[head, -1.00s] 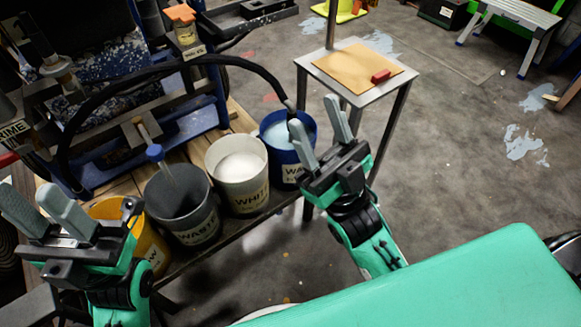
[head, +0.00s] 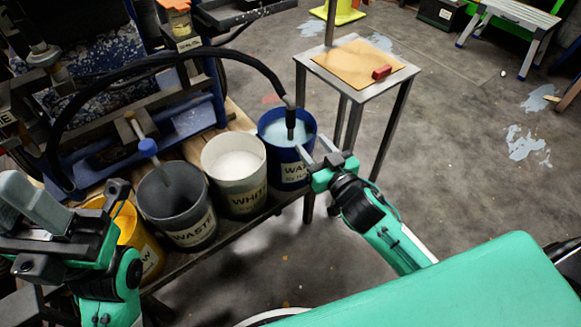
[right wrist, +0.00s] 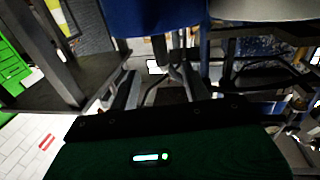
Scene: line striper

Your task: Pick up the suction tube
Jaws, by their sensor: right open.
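The suction tube (head: 247,63) is a black hose that arches from the machine at left over the buckets. Its straight end hangs into the blue bucket (head: 273,152) of pale blue liquid. My right gripper (head: 314,150) is open, low at the right side of the blue bucket, below and right of the tube end and apart from it. In the right wrist view its open fingers (right wrist: 155,88) lie below the blue bucket (right wrist: 155,18), and I cannot make out the tube there. My left gripper (head: 35,205) is at the lower left, away from the tube; its fingers overlap in view.
A white bucket (head: 234,160), a grey waste bucket (head: 194,226) and a yellow bucket (head: 140,237) stand left of the blue one on a wooden bench. A small metal table (head: 327,72) with a red block (head: 381,72) stands just behind right.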

